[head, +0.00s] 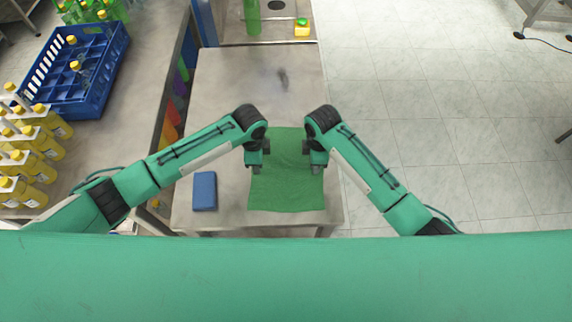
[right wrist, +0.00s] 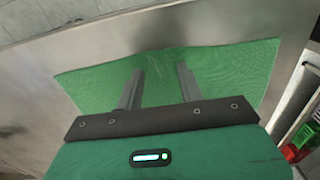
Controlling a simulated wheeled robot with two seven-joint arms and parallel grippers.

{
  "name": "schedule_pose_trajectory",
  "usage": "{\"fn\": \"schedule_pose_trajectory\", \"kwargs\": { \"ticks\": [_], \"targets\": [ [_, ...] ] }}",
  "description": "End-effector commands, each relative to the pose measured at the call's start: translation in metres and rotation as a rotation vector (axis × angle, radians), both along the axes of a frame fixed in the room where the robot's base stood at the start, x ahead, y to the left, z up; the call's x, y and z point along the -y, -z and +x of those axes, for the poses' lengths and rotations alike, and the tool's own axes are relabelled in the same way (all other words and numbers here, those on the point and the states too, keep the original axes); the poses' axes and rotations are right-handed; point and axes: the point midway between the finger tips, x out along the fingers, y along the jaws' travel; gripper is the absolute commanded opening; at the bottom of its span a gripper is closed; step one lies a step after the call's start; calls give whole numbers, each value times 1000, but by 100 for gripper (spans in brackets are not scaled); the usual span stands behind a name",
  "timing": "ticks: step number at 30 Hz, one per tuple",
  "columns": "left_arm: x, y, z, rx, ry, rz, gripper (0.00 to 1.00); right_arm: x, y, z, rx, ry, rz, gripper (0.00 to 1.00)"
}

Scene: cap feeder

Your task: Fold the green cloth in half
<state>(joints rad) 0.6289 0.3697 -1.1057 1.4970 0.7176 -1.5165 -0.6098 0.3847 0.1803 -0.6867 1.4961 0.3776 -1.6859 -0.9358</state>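The green cloth (head: 286,190) lies spread out on the grey table in the head view, a single roughly rectangular sheet. It also fills the middle of the right wrist view (right wrist: 225,70). My left gripper (head: 256,168) is over the cloth's left edge. My right gripper (head: 316,168) is over its right edge. In the right wrist view the right gripper's two fingers (right wrist: 160,68) stand apart over the cloth, with nothing seen between them. The left fingers are too small to tell whether they are open. The arms hide parts of the cloth's far side.
A blue block-like item (head: 204,191) lies on the table (head: 225,90) left of the cloth. A green bottle (head: 252,18) and a yellow item with a green top (head: 302,27) stand beyond. A blue crate (head: 75,75) and yellow bottles (head: 38,150) are on the left. The far tabletop is mostly clear.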

Motion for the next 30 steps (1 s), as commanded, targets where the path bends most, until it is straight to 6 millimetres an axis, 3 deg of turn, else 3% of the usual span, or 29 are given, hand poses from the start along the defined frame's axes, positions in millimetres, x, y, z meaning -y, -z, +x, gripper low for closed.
{"fn": "schedule_pose_trajectory", "kwargs": {
  "ticks": [11,30],
  "targets": [
    [0,1,0,-1,0,1,0,0,1,-1,-2,0,-1,0],
    [0,-9,0,-1,0,1,0,0,-8,-1,-2,0,-1,0]
  ]
}}
